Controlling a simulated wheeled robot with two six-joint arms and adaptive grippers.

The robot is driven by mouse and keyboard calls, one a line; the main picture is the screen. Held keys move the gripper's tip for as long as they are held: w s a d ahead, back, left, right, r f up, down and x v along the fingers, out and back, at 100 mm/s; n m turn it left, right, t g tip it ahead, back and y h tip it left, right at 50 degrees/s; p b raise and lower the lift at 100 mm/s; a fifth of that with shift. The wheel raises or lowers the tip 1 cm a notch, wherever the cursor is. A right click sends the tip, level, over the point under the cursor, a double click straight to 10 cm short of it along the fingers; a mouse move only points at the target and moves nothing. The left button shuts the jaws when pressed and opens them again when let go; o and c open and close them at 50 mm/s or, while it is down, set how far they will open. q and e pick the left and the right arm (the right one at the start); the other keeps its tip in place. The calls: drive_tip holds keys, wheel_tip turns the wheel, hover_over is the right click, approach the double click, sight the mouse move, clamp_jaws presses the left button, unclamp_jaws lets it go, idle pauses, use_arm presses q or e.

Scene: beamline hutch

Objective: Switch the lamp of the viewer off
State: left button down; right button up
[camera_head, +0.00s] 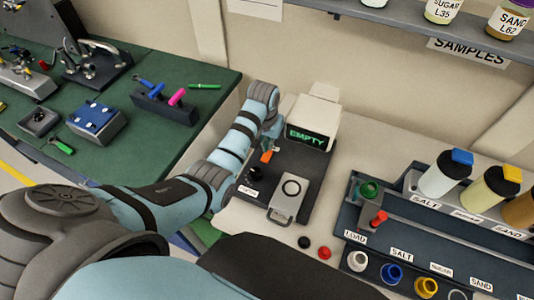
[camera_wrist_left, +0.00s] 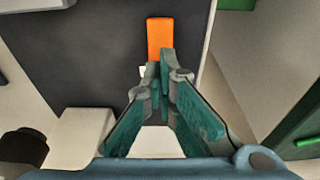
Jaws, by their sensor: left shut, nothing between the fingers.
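The viewer is a dark base plate (camera_head: 318,165) with a white housing (camera_head: 322,110) at its back, whose screen (camera_head: 306,134) reads "EMPTY" in green. An orange switch lever (camera_head: 266,156) stands on the left part of the base; it also shows in the left wrist view (camera_wrist_left: 160,38). My left gripper (camera_head: 268,142) is shut and empty, right by the lever. In the left wrist view its closed fingertips (camera_wrist_left: 160,72) lie just below the orange piece; I cannot tell whether they touch. My right gripper is not in view.
Black and red caps (camera_head: 324,253) lie in front. A rack with bottles (camera_head: 445,172) and coloured cups stands right. A green bench with tools (camera_head: 203,86) is left.

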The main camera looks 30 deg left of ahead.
sight(268, 153)
use_arm(q)
drive_tip(key=shift+s+f+b, duration=0.1)
drive_tip(key=shift+f+b, duration=0.45)
drive_tip(key=shift+f, duration=0.5)
idle(0.9)
wheel_tip(268, 153, up, 3)
drive_tip(key=p, duration=0.2)
drive_tip(key=shift+f+p, duration=0.2)
drive_tip(key=shift+p, duration=0.15)
drive_tip(key=shift+r, duration=2.2)
